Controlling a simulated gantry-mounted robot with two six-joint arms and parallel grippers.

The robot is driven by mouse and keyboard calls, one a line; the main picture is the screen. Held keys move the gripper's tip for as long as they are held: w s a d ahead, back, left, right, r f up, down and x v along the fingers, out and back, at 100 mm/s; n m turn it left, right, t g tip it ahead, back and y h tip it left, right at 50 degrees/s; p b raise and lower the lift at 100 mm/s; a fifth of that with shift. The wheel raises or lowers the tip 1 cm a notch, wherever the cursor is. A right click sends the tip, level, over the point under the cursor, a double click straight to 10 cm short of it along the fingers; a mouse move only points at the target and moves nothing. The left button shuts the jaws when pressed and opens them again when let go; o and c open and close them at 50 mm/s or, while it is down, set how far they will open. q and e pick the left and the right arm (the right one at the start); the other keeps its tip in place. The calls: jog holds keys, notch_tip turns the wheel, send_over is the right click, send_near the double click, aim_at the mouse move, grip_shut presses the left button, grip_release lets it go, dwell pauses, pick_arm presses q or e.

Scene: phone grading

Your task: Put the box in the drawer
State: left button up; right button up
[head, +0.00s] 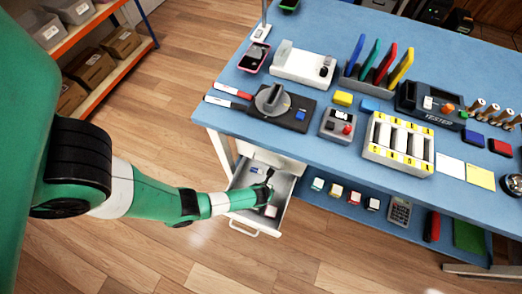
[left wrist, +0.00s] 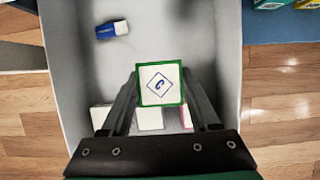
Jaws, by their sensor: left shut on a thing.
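The box (left wrist: 160,84) is small, with a white top, green edges and a blue phone-like mark, seen in the left wrist view. My left gripper (left wrist: 162,95) is shut on it, with one finger on each side. The drawer (head: 245,221) is pulled open under the blue bench in the head view. Its pale floor (left wrist: 165,40) shows below the box in the left wrist view. In the head view my left gripper (head: 265,187) is over the open drawer, and the box is hard to make out there. I cannot tell its height above the drawer floor. My right gripper is not in view.
The drawer holds a blue-and-white item (left wrist: 112,29) and several pale boxes (left wrist: 150,118) near its front. Several small boxes (head: 336,190) and a calculator (head: 400,212) sit on the shelf right of the drawer. The bench top (head: 225,118) is crowded with tools.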

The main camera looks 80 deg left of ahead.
pick_arm(q)
jog(key=shift+s+a+f+b, duration=0.2)
jog(key=shift+a+f, duration=0.1)
jog(key=shift+f, duration=0.3)
jog(key=shift+s+a+f+b, duration=0.15)
jog(key=shift+s+a+f, duration=0.1)
jog(key=shift+f, duration=0.35)
jog(key=shift+s+a+f, duration=0.1)
jog(key=shift+a+f, duration=0.1)
jog(key=shift+a, duration=0.15)
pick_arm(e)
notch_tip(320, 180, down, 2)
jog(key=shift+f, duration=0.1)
pick_arm(q)
jog(key=f+b, duration=0.3)
jog(key=f, duration=0.1)
jog(key=shift+s+a+b, duration=0.2)
jog(key=shift+a+b, duration=0.1)
jog(key=shift+b, duration=0.1)
jog(key=shift+r, duration=0.1)
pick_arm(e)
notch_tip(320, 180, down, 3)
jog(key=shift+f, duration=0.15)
pick_arm(q)
jog(key=o, duration=1.4)
